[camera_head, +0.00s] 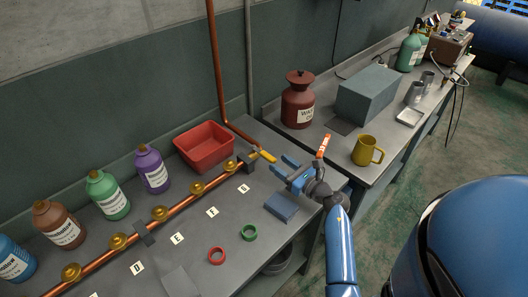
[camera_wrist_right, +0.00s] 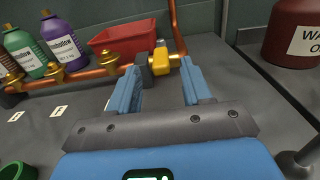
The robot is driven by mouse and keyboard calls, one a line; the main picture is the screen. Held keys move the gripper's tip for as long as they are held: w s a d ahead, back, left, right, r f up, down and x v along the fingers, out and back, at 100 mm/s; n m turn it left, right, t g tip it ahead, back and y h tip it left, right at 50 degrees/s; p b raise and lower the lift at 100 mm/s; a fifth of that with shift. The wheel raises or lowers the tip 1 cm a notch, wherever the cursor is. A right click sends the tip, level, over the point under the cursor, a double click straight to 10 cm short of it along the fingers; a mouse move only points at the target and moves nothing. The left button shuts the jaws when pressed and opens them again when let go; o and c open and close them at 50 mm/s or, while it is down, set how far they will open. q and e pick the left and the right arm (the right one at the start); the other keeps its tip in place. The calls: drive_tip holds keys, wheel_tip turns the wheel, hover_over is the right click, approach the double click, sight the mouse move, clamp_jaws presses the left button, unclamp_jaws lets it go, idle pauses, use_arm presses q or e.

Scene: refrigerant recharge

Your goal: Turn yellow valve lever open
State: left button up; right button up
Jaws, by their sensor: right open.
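The yellow valve lever (camera_head: 267,156) sits at the right end of the copper pipe (camera_head: 177,207), beside a dark pipe clamp. My right gripper (camera_head: 284,166) is open and empty, its fingers pointing at the lever from the right, a little short of it. In the right wrist view the lever (camera_wrist_right: 159,62) appears beyond and between the two blue fingertips (camera_wrist_right: 161,72). I cannot tell the exact gap, but no contact shows. My left gripper is not in view.
A red bin (camera_head: 204,147) stands behind the pipe. Several brass valves line the pipe, with labelled bottles behind. A blue block (camera_head: 282,207), a green ring (camera_head: 249,233) and a red ring (camera_head: 217,256) lie in front. A yellow mug (camera_head: 366,151) stands on the right bench.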

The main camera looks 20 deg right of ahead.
sight(261, 151)
drive_tip(key=x, duration=0.8)
drive_tip(key=shift+f+p, duration=0.1)
drive_tip(key=shift+p, duration=0.2)
drive_tip(key=shift+w, duration=0.1)
clamp_jaws()
